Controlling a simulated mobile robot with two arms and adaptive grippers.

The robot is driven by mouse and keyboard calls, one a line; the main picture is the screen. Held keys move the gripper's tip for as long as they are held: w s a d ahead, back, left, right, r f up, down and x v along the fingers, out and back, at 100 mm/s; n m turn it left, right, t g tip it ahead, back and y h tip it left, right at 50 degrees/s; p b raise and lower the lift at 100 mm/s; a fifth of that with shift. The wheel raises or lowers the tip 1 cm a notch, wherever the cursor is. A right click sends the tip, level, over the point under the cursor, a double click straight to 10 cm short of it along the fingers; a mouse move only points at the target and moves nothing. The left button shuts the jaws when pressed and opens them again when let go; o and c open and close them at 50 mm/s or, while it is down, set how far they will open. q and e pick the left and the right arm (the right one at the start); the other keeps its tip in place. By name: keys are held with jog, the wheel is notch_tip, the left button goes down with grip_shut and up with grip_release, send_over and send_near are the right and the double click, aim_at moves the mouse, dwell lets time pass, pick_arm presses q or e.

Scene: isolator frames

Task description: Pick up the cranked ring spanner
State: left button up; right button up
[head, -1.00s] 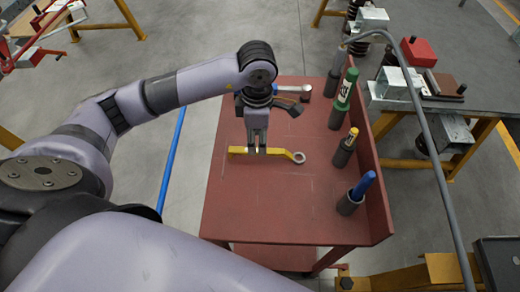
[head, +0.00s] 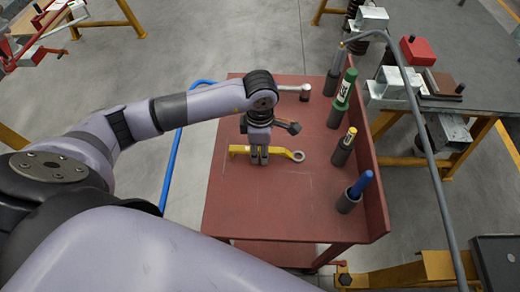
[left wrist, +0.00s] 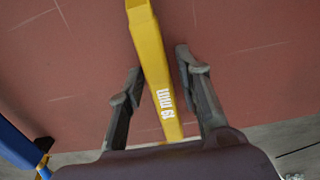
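The cranked ring spanner (head: 280,153) lies on the red trolley top (head: 270,205), its yellow handle crosswise and its bare metal ring to the right. My left gripper (head: 258,161) points down over the handle. In the left wrist view the yellow handle (left wrist: 152,65), marked "19 mm", runs between the two fingers (left wrist: 160,82). The fingers are apart, with a gap on each side of the handle, so the gripper is open. Part of the handle is hidden behind the fingers in the head view. My right gripper is not in view.
A metal-headed tool (head: 303,91) lies at the back. A raised edge (head: 372,180) bounds the right. The trolley's front area is clear.

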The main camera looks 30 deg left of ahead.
pick_arm(q)
grip_shut()
dwell(0.8)
